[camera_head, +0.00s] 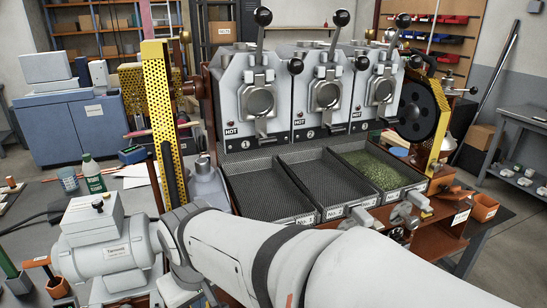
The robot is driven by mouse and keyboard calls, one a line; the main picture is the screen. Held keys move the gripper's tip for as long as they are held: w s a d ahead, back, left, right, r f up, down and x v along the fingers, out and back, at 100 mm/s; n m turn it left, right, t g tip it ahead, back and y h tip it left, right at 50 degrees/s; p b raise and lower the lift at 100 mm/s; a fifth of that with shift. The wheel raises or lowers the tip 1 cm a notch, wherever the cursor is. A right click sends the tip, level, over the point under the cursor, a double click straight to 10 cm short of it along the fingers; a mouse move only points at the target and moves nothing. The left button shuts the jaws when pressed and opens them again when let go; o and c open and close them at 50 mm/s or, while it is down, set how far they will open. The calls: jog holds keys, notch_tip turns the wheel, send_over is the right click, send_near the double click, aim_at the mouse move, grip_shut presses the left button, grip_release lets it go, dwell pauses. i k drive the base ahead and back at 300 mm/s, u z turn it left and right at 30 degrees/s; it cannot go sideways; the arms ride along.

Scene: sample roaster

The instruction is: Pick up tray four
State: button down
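No tray labelled four can be made out. The roaster has three mesh trays in a row, labelled from No. 1 to No. 3: the left tray (262,190) and middle tray (325,177) look empty, and the right tray (374,168) holds green beans. Several small pale dishes (525,181) stand on the grey bench (510,150) at the far right, too small to read any label. My arm reaches from the lower right across the front of the roaster and bends down at the lower left. My gripper is not clearly visible there, so its fingers cannot be seen.
The roaster (292,92) stands behind my arm, with a yellow perforated guard (161,110) on its left. A grey motor (106,247) is close to my arm's bend. A green-labelled bottle (93,174) and a cup stand on the left table. Floor shows at the right.

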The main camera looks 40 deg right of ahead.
aim_at(395, 180)
jog(key=z, duration=2)
jog(key=k, duration=1.1)
jog(key=z, duration=0.6)
jog(key=i, duration=1.7)
jog(key=z, duration=0.35)
